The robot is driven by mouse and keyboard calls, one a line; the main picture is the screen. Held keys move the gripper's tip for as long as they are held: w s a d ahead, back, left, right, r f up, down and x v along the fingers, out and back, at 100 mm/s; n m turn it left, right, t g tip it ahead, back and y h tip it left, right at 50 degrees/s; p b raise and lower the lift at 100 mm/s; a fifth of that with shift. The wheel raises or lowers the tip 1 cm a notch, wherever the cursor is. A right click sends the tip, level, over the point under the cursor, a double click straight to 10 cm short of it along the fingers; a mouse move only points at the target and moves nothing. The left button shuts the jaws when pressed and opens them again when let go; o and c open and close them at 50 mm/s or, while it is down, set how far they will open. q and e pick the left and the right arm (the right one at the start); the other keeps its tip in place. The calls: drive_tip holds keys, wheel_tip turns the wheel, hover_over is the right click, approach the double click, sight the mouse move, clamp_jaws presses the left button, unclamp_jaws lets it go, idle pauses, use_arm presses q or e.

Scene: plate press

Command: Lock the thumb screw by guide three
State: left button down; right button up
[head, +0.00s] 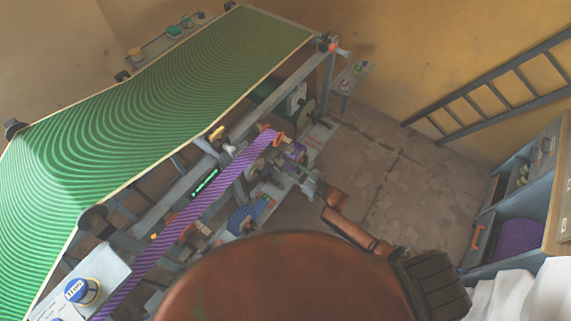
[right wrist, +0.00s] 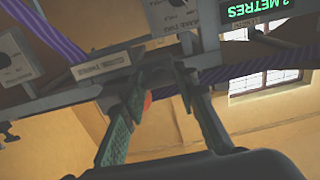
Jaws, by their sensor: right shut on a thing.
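My right gripper (head: 308,183) is at the machine's near right end, beside the purple striped band. In the right wrist view, my right gripper (right wrist: 162,76) has its two dark green fingers on either side of a small part under the grey frame. It is shut on this part, which appears to be the thumb screw, mostly hidden by the fingertips. A small orange piece (right wrist: 148,98) shows by the left finger. A label plate (right wrist: 101,65) is on the frame just left of the fingertips; its text is too blurred to read surely. My left gripper is not in view.
The purple striped band (head: 187,217) runs along the machine below the wide green striped sheet (head: 165,90). A green lit display (right wrist: 247,10) is at the wrist view's upper right. A blue cabinet (head: 513,190) stands at right. The floor (head: 385,165) between is clear.

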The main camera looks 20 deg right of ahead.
drive_tip(key=shift+w+r, duration=0.1)
drive_tip(key=shift+r, duration=0.05)
drive_tip(key=o, duration=1.2)
drive_tip(key=shift+c, duration=0.2)
drive_tip(key=shift+d, duration=0.1)
drive_tip(key=v, duration=0.8)
